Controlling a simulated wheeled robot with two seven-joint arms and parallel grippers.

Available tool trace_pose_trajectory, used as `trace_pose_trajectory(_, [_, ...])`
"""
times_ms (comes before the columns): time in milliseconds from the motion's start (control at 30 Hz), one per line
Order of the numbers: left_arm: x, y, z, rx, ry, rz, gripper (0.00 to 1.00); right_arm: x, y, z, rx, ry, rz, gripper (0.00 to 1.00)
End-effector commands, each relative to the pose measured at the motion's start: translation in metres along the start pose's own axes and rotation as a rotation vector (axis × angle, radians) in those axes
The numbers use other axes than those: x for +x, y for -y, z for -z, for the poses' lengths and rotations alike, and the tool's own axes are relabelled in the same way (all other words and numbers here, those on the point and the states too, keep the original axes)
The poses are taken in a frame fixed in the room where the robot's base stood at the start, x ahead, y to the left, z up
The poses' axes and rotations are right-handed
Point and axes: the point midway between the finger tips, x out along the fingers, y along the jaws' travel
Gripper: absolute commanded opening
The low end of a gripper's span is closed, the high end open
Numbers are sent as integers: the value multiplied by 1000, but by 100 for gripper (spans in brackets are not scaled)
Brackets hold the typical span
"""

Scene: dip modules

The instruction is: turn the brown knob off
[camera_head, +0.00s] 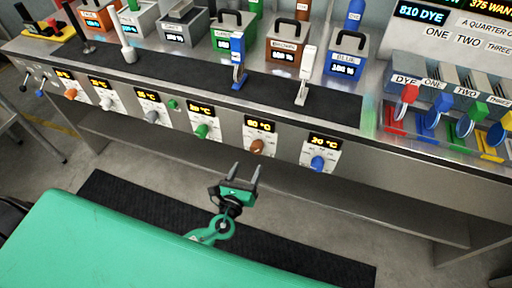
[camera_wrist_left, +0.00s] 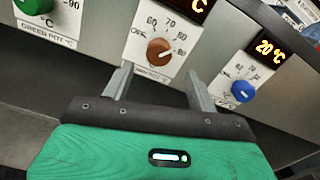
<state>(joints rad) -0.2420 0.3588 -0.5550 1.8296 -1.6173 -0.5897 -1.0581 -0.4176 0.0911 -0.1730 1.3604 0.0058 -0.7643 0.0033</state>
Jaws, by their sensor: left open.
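The brown knob (camera_head: 257,147) is on the front panel of the counter, under a display that looks like 80 °C. A light mark on the knob points toward the 80 side. My left gripper (camera_head: 247,166) is open and empty, below and in front of the knob. In the left wrist view its two fingertips (camera_wrist_left: 158,70) are either side of the knob, apart from it. My right gripper is out of view.
A blue knob (camera_head: 317,162) under a 20 °C display is to the right. A green knob (camera_head: 202,131) is to the left, with several more knobs beyond. Lidded pots, including a brown one (camera_head: 285,55), stand on the counter.

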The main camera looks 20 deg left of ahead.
Motion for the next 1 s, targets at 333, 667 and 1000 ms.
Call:
trace_pose_trajectory(333, [66, 0, -2, -1, 1, -1, 59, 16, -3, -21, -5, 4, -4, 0])
trace_pose_trajectory(667, [90, -1, 0, -1, -1, -1, 59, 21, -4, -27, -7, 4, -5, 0])
trace_pose_trajectory(1000, [90, -1, 0, -1, -2, -1, 39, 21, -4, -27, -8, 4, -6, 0])
